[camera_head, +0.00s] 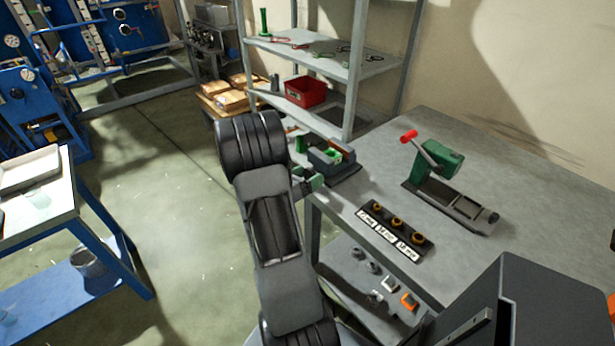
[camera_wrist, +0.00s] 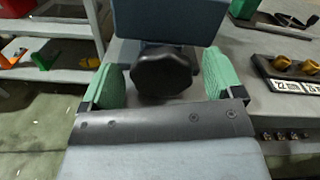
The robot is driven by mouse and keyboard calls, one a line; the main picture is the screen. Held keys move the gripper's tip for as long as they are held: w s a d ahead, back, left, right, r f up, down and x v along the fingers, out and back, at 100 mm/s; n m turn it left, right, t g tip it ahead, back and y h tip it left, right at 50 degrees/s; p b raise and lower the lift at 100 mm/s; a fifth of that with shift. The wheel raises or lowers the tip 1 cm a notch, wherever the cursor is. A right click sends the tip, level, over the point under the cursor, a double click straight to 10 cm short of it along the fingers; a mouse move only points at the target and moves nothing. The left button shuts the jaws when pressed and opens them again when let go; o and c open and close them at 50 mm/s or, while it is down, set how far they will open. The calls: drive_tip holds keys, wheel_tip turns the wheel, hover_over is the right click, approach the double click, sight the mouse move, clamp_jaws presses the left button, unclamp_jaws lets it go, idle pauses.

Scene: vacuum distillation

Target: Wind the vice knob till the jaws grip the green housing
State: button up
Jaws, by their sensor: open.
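The vice (camera_head: 343,168) is a blue-grey block at the left edge of the grey workbench. Bright green, probably the green housing (camera_head: 335,156), shows between its jaws in the head view; whether the jaws touch it cannot be told. In the wrist view the black lobed vice knob (camera_wrist: 163,73) sticks out below the blue-grey vice body (camera_wrist: 170,20). My gripper (camera_wrist: 165,85) is open, with one green finger pad on each side of the knob and a visible gap on both sides. In the head view my gripper (camera_head: 308,182) is at the vice's near left side, partly hidden by my arm.
A green press with a red-tipped lever (camera_head: 440,165) stands on the bench to the right. A black strip with brass fittings and white labels (camera_head: 395,230) lies nearer. Behind is a shelf (camera_head: 320,58) with a red bin (camera_head: 305,91). The bench between vice and press is clear.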

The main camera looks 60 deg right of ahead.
drive_tip(key=shift+d, duration=0.15)
drive_tip(key=c, duration=0.9)
drive_tip(key=shift+o, duration=0.2)
drive_tip(key=shift+f+b, duration=0.1)
drive_tip(key=shift+b, duration=0.2)
drive_tip(key=m+b, duration=0.3)
drive_tip(key=shift+s+f+m, duration=0.1)
drive_tip(key=shift+m, duration=0.3)
drive_tip(key=m+b, duration=0.3)
drive_tip(key=b, duration=0.1)
drive_tip(key=shift+s+m, duration=0.1)
drive_tip(key=shift+m, duration=0.2)
drive_tip(key=shift+r, duration=0.2)
